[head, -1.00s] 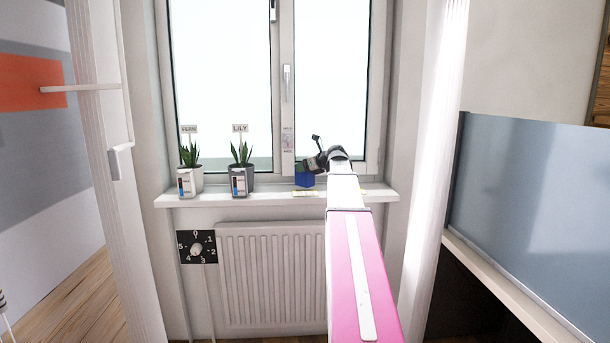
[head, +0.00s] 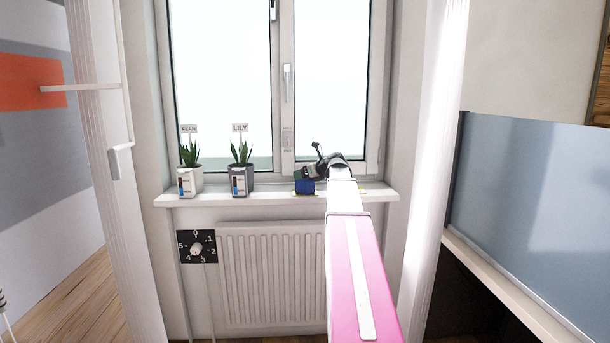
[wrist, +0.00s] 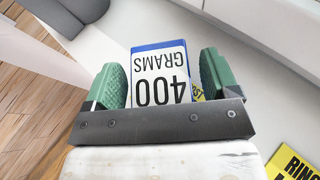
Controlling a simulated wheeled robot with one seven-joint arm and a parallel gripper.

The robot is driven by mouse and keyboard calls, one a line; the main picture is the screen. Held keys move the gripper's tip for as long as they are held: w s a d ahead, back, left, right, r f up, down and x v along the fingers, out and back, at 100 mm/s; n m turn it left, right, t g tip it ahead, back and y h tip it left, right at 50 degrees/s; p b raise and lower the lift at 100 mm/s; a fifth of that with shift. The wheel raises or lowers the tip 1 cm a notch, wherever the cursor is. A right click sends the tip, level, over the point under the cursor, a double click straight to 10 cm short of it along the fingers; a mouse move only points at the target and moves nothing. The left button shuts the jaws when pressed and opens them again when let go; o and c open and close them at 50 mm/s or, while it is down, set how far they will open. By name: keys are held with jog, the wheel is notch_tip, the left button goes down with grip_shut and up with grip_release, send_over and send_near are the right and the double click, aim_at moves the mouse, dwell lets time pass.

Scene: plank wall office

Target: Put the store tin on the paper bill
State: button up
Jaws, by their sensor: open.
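The store tin (head: 304,188) is a blue block on the right part of the window sill. In the wrist view the tin (wrist: 160,82) shows a white label reading "400 GRAMS", upside down. My gripper (head: 312,173) is over the tin; in the wrist view its green fingers (wrist: 164,76) stand open on either side of it. I cannot tell whether they touch it. A yellow sheet with black letters (wrist: 299,166) lies at the lower right of the wrist view, partly cut off. Another bit of yellow lettering (wrist: 197,91) shows beside the tin, mostly hidden. I cannot tell which is the paper bill.
Two potted plants, marked FERN (head: 189,180) and LILY (head: 240,180), stand on the sill (head: 270,198) left of the tin. The window is close behind. A radiator (head: 271,275) hangs below. The sill between lily and tin is clear.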

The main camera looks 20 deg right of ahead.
jog(key=v, duration=1.2)
